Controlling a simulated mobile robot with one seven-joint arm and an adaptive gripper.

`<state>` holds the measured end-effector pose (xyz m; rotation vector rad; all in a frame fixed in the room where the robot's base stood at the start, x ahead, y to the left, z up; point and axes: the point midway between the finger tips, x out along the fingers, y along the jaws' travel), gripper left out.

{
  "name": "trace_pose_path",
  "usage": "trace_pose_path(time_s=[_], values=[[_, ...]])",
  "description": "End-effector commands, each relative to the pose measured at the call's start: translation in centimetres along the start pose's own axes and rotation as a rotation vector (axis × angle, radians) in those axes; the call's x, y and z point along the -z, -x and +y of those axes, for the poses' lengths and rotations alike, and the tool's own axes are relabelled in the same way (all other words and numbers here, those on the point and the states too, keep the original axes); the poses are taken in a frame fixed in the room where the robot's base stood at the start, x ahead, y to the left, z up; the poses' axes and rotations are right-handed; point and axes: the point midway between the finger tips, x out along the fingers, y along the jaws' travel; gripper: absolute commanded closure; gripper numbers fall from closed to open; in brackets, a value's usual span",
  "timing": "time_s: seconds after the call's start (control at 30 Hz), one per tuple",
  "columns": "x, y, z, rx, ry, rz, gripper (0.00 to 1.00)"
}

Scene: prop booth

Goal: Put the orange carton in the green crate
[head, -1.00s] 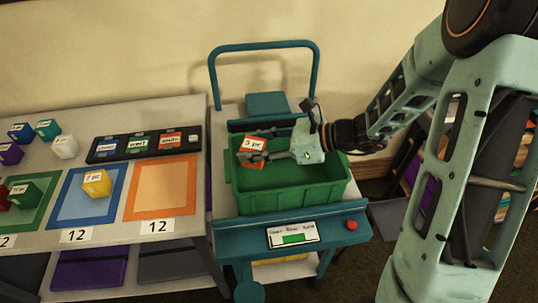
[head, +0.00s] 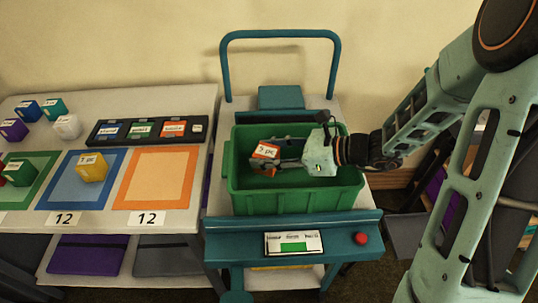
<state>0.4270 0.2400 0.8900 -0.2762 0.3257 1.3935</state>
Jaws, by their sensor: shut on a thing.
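The orange carton (head: 265,152), with a white label reading "5 pc", is between the fingers of my gripper (head: 272,155). My gripper is shut on it and comes in from the right. The carton shows over the left part of the green crate (head: 297,203), inside its rim as seen from the head. I cannot tell whether the carton touches the crate's floor. The crate stands on a teal cart, and its visible floor is bare.
The teal cart (head: 345,222) has a raised handle behind and a front panel with a red button (head: 361,238). The table at left holds several coloured cartons, an empty orange-bordered mat (head: 157,178), and a black labelled strip (head: 146,131). A cream wall stands behind.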

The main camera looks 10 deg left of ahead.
Motion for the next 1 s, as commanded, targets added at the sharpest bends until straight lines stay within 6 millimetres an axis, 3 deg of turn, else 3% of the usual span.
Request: trace_pose_path(time_s=[0.63,0.67,0.7,0.8,1.0], values=[[1.0,-0.4,0.0,0.0,0.001,-0.001,0.88],[1.0,-0.4,0.0,0.0,0.0,0.0,0.6],[1.0,-0.4,0.0,0.0,0.0,0.0,0.56],[1.0,-0.4,0.0,0.0,0.0,0.0,0.45],[1.0,-0.4,0.0,0.0,0.0,0.0,0.44]])
